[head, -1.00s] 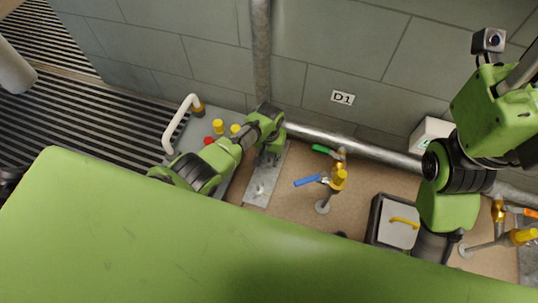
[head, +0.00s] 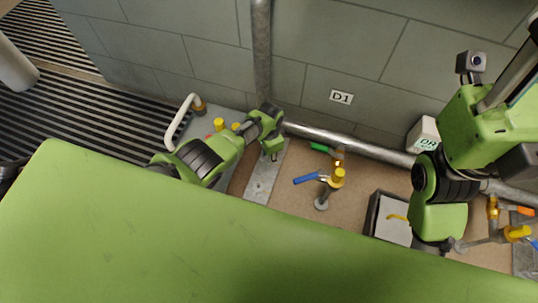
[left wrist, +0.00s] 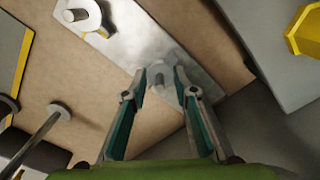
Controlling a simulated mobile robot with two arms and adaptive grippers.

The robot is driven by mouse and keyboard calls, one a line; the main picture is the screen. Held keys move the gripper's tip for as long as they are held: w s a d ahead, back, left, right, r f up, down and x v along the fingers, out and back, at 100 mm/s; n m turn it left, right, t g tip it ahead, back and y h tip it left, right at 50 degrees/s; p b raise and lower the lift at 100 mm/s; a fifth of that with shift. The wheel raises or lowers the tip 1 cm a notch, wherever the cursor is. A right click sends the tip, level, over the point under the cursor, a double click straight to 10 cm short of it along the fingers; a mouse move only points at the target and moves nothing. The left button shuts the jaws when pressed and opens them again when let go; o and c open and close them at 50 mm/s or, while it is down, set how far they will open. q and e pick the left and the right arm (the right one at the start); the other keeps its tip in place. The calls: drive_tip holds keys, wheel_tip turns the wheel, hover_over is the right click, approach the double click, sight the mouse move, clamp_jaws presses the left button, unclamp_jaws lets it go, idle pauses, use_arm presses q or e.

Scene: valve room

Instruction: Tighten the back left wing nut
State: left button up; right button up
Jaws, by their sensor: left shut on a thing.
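A bare metal plate (head: 262,183) lies on the floor in front of the wall. It crosses the left wrist view (left wrist: 122,48) diagonally. My left gripper (head: 273,157) is low over the plate. In the left wrist view its two green fingers (left wrist: 160,92) are closed around a small grey wing nut (left wrist: 160,75) on the plate. The fingers hide part of this nut, so its seating cannot be told. A second grey nut (left wrist: 85,14) with a bolt end stands farther along the plate, apart from the fingers. My right gripper is not seen; only its arm shows at right.
A horizontal pipe (head: 325,135) runs along the wall behind the plate. A valve with a blue handle (head: 306,179) stands right of the plate. A grey cabinet with yellow knobs (head: 219,124) and a white bent pipe (head: 177,119) is to the left. Bare floor lies between.

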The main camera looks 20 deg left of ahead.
use_arm(q)
drive_tip(key=shift+m, duration=0.3)
idle(0.4)
drive_tip(key=o, duration=1.1)
drive_tip(key=shift+r, duration=0.1)
wheel_tip(320, 180, up, 12)
idle(0.3)
